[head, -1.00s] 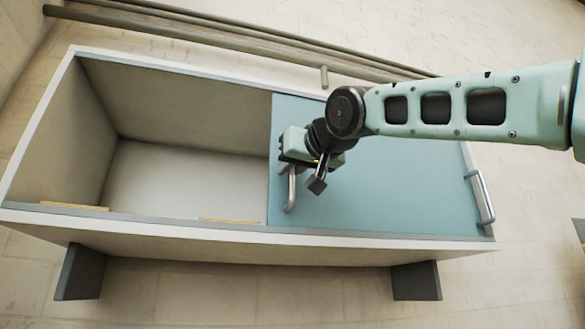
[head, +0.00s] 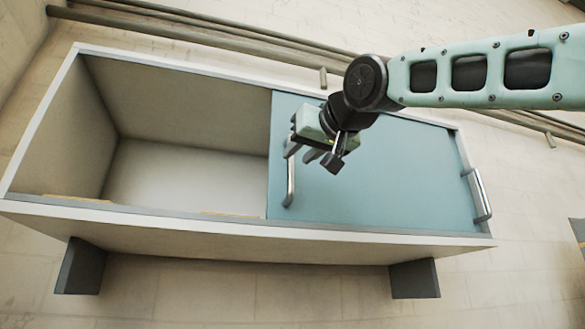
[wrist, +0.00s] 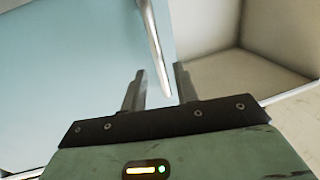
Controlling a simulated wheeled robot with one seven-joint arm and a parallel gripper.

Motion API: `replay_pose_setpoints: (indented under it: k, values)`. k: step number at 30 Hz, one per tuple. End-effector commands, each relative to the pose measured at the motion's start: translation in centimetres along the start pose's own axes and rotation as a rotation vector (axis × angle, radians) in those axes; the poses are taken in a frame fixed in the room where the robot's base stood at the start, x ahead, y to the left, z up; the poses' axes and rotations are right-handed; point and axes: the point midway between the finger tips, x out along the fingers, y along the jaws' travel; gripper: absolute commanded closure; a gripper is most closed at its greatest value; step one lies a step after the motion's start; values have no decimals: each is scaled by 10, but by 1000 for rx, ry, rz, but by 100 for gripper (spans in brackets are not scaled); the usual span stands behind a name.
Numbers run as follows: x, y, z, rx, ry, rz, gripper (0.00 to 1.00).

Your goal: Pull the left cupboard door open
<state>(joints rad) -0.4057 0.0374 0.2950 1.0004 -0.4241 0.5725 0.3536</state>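The cupboard (head: 330,244) is a pale box with its left half open and bare inside. A blue door panel (head: 385,180) covers its right half and also shows in the wrist view (wrist: 60,90). A metal bar handle (head: 290,182) stands at the panel's left edge. A second bar handle (head: 479,195) is at its right edge. My gripper (head: 302,152) is open above the left handle's upper end. In the wrist view its fingers (wrist: 158,92) are apart, with the handle (wrist: 154,50) showing between and beyond them. I see no grip on it.
The open left compartment (head: 185,178) is empty. Dark feet (head: 80,268) stand below the cupboard's front edge. Long rails (head: 220,38) run behind it on a pale tiled surface. Free floor lies in front.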

Motion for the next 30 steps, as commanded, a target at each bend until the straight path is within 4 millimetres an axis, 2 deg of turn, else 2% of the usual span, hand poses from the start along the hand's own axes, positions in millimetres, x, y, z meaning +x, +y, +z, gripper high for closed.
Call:
replay_pose_setpoints:
  k: [1,9,15,21,30]
  values:
    - [-14,0,5,0,4,1,70]
    - [-77,0,4,0,4,0,70]
    - [-111,0,2,0,3,0,70]
    - [-125,0,1,-1,1,0,70]
    - [-126,0,0,-1,0,0,70]
